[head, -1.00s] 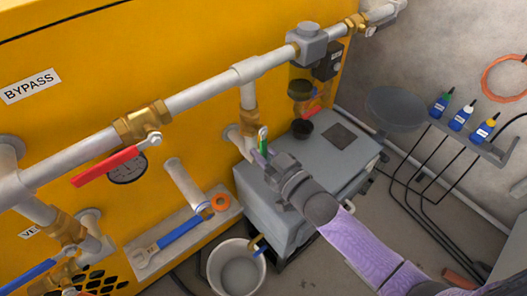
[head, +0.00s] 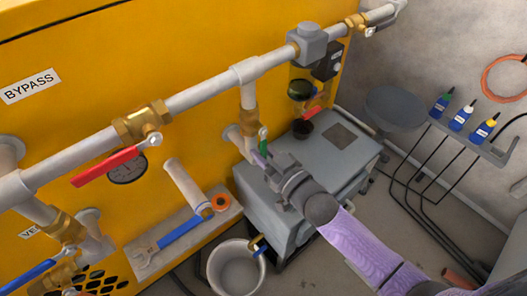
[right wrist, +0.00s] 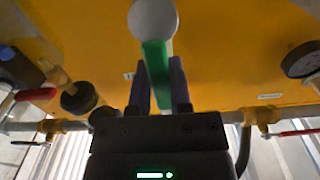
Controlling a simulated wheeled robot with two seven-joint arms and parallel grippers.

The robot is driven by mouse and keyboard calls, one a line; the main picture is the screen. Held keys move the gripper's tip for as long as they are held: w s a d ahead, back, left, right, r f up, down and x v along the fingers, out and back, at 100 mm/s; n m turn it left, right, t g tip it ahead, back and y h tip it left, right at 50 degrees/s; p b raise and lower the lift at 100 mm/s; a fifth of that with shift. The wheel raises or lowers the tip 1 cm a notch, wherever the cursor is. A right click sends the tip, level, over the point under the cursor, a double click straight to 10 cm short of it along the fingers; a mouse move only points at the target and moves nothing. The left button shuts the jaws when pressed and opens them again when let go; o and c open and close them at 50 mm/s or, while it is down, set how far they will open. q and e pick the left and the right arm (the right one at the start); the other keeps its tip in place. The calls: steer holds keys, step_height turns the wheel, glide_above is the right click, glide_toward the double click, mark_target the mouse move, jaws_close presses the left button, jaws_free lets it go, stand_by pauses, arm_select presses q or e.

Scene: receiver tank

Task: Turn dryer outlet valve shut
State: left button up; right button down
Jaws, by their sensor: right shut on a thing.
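A brass valve (head: 249,122) with a green lever handle (head: 263,138) sits on the short vertical pipe dropping from the main pipe, above the grey box. No readable label marks it as the dryer outlet valve. My right gripper (head: 261,158) is at this handle. In the right wrist view the green handle (right wrist: 155,62) runs between the two dark fingers of my gripper (right wrist: 160,88), which is shut on it. A pale round end (right wrist: 153,18) shows beyond the handle. The gripper partly hides the handle in the head view. My left gripper is not in view.
A red-handled valve (head: 143,122) sits on the main pipe at left, with blue-handled valves below. A shelf holds a wrench (head: 165,238); a bucket (head: 236,268) stands below. The grey box (head: 305,180) lies under my right gripper. Bottles (head: 461,118) stand on a rack at right.

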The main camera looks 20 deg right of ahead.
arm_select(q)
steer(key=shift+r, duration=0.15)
arm_select(e)
steer(key=shift+a, duration=0.1)
steer(key=shift+s+a+r+m+p, duration=0.2)
steer(key=shift+a+m+p, duration=0.25)
steer(key=shift+m+p, duration=0.5)
arm_select(q)
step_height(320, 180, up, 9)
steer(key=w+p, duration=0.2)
steer(key=p, duration=0.5)
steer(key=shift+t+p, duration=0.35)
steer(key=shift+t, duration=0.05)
arm_select(e)
steer(key=s+a+r+m, duration=0.2)
steer(key=a+r+m, duration=0.3)
steer(key=m, duration=1.1)
steer(key=shift+a+r, duration=0.25)
steer(key=shift+r, duration=0.6)
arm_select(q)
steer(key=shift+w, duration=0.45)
